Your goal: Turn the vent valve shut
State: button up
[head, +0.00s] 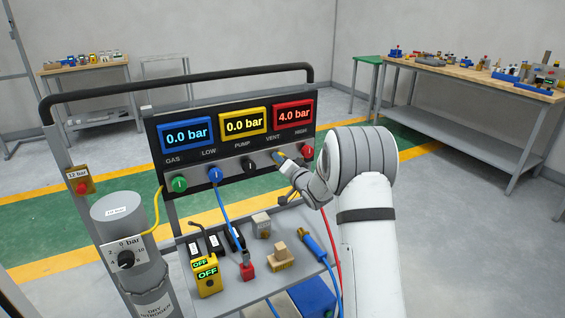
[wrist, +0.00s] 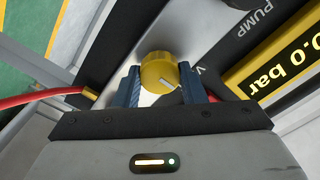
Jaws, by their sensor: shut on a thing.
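The vent valve is a round yellow knob (wrist: 158,70) with a pale pointer mark, seen in the wrist view between my two blue fingers. My gripper (wrist: 161,86) is shut on this knob, with one finger on each side of it. In the head view my gripper (head: 281,157) reaches the panel just under the VENT label and hides most of the knob. The panel's displays read 0.0 bar on blue (head: 187,136), 0.0 bar on yellow (head: 243,122) and 4.0 bar on red (head: 293,115).
Green (head: 179,184), blue (head: 215,174), black (head: 249,166) and red (head: 307,151) knobs share the panel. A black rail (head: 190,80) runs above it. Below, a grey shelf (head: 222,296) holds small devices and a blue cable. A gas cylinder (head: 120,215) stands at left.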

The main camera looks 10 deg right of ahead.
jog(key=shift+d, duration=0.1)
jog(key=o, duration=1)
jog(key=v, duration=0.8)
